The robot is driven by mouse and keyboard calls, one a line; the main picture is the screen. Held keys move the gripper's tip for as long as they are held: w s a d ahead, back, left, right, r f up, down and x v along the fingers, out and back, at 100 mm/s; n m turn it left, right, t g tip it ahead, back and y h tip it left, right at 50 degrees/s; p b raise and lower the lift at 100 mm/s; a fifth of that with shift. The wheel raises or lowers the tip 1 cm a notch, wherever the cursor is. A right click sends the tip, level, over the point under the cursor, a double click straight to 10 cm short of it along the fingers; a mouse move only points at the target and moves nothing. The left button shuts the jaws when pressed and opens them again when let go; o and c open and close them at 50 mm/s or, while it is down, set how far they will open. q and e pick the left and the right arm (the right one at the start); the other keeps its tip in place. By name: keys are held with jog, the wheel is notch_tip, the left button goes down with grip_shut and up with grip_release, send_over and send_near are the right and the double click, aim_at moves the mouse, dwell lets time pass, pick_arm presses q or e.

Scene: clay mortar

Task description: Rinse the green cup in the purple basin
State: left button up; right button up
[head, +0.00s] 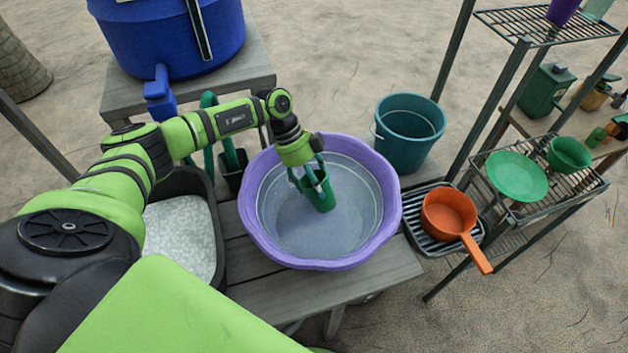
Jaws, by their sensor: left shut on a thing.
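The purple basin (262,250) stands on a grey wooden bench and looks to hold clear water. I cannot tell whether the cup's bottom touches the water. The cup's far side is partly hidden by the gripper. My right gripper is not in view.
A teal bucket (408,150) stands behind right of the basin. An orange pan (447,214) lies on a dark rack at right. A dark bin (218,235) of pale grains is at left. A blue barrel (175,40) stands behind. Metal shelves hold a green plate (517,177) and green bowl (569,154).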

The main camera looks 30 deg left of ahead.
pick_arm(q)
notch_tip(320, 180, up, 11)
jog(key=p, duration=0.9)
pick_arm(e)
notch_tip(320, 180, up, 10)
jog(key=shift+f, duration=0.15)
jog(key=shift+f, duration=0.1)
